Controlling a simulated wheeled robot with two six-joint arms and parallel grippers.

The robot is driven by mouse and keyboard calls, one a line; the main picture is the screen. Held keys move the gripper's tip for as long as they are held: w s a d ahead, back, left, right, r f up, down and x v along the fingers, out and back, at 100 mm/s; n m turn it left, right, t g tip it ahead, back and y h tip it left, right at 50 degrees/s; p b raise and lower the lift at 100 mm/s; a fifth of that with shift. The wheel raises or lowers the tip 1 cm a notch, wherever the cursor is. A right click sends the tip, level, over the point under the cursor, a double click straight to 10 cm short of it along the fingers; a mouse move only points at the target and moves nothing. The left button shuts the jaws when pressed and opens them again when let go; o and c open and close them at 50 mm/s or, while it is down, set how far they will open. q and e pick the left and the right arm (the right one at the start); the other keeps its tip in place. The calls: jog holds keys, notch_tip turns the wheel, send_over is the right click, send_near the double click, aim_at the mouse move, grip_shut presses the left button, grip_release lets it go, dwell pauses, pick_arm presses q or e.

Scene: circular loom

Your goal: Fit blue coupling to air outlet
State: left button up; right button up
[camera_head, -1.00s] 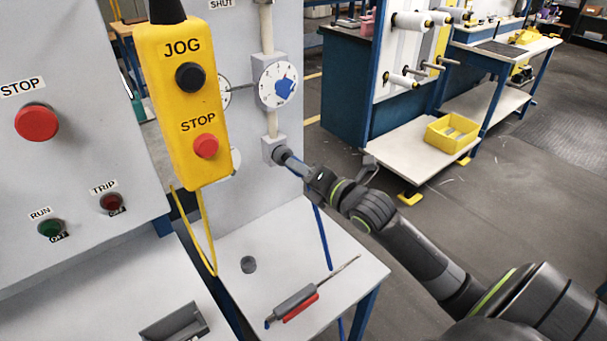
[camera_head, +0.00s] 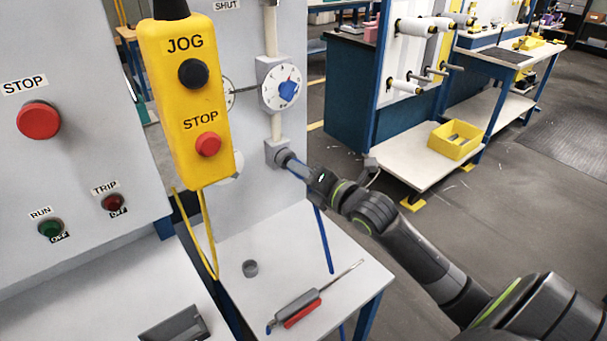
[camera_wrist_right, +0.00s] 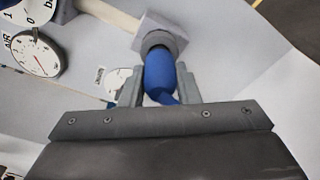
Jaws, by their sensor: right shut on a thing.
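The blue coupling (camera_wrist_right: 159,78) sits between the fingers of my right gripper (camera_wrist_right: 160,72), which is shut on it. The far end of the coupling is at the round grey mouth of the air outlet (camera_wrist_right: 158,41), in line with it. They look touching, but I cannot tell how deep the coupling sits. In the head view the air outlet (camera_head: 283,156) is low on the grey panel, with my right gripper (camera_head: 300,168) right in front of it. A blue hose (camera_head: 325,242) hangs below the gripper. My left gripper is not in view.
A dial gauge (camera_head: 282,87) is above the outlet. A yellow JOG/STOP pendant (camera_head: 187,105) hangs to the left, with a yellow cable. Below, the light table (camera_head: 320,250) carries a grey ring (camera_head: 250,268) and a red-and-grey tool (camera_head: 297,311).

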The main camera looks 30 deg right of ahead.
jog(key=shift+w+b, duration=0.4)
jog(key=shift+w, duration=0.15)
jog(key=o, duration=1.1)
jog(key=shift+o, duration=0.2)
jog(key=shift+s, duration=0.1)
jog(key=s+d+p, duration=0.1)
jog(key=s+p, duration=0.1)
jog(key=s, duration=0.6)
jog(key=s+d+r+p, duration=0.1)
jog(key=s+d+p, duration=0.1)
jog(key=s, duration=0.7)
jog(key=shift+p, duration=0.7)
